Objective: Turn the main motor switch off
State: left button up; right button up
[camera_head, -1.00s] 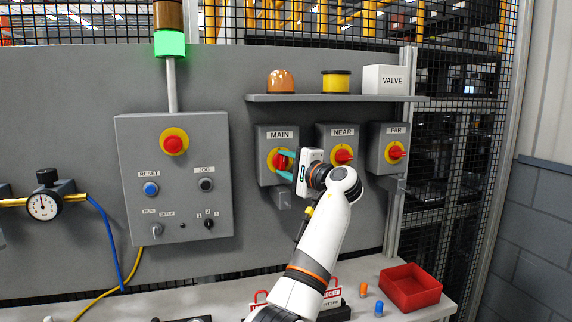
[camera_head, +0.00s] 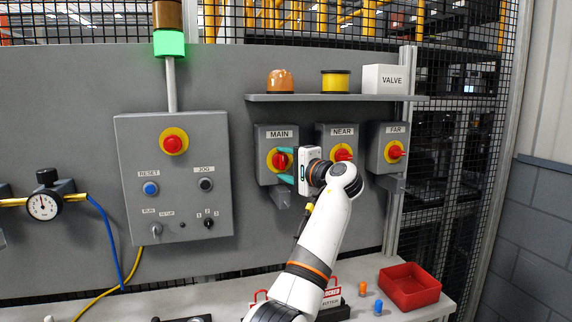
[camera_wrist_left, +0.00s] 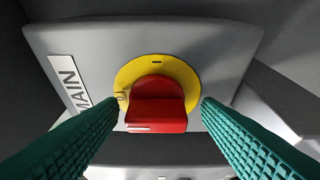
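The main switch is a red knob (camera_head: 280,160) on a yellow disc, on a grey box labelled MAIN (camera_head: 276,135). In the left wrist view the red knob (camera_wrist_left: 157,104) sits centred on its yellow disc, with a white line near its lower edge. My left gripper (camera_head: 286,165) is open in front of the switch. Its teal fingers (camera_wrist_left: 161,108) lie on either side of the knob, with gaps between them and it. The gripper hides part of the box's right side. My right gripper is not in view.
The NEAR switch (camera_head: 343,153) is close behind my left wrist, and the FAR switch (camera_head: 396,151) is further right. A shelf (camera_head: 330,98) runs above the boxes. A control panel (camera_head: 130,200) is to the left. A red bin (camera_head: 410,287) stands on the bench below.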

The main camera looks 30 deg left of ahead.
pick_arm(q)
jog(key=b+v, duration=0.3)
jog(key=v, duration=0.9)
jog(key=shift+w, duration=0.1)
dwell(0.4)
